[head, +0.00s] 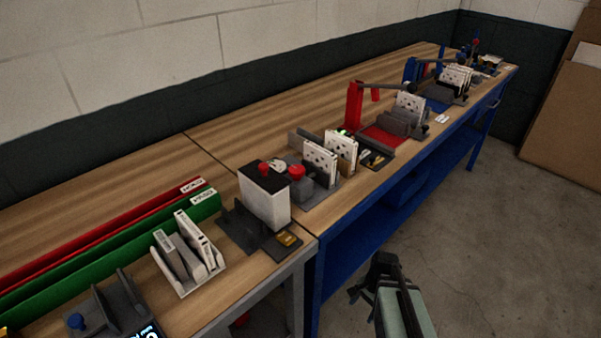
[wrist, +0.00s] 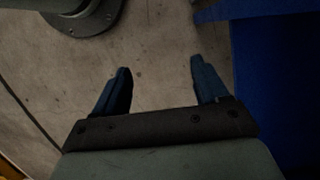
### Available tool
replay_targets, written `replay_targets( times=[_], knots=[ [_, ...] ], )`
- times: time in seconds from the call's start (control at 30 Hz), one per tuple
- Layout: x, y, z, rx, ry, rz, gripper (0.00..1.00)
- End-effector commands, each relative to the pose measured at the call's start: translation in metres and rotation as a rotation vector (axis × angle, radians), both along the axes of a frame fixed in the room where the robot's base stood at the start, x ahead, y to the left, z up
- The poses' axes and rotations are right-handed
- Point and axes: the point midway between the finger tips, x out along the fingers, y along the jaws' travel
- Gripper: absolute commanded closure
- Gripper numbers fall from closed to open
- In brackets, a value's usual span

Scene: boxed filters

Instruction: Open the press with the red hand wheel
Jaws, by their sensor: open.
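I cannot tell for sure which is the named press. My gripper (head: 366,279) is low over the floor, in front of the bench and apart from all of these. In the wrist view (wrist: 160,68) its two fingers are spread with nothing between them.
The wooden bench (head: 150,170) runs along the wall, with a blue frame (head: 345,245). Green (head: 110,252) and red trays, a white holder with upright filters (head: 188,258) and several filter stacks crowd its front edge. The bench's back strip is clear. Open floor (head: 480,250) lies right.

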Motion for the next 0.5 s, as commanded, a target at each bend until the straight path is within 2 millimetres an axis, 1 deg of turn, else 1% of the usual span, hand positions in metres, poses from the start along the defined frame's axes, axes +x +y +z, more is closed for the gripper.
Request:
replay_targets(
  times=[0.03, 0.2, 0.37, 0.5],
  knots=[
    [0.012, -0.003, 0.012, -0.001, -0.019, -0.044, 0.27],
    [0.046, -0.014, 0.053, 0.006, -0.07, -0.201, 0.27],
    [0.074, -0.024, 0.095, 0.021, -0.114, -0.348, 0.27],
    [0.096, -0.034, 0.133, 0.039, -0.151, -0.472, 0.27]
  ],
)
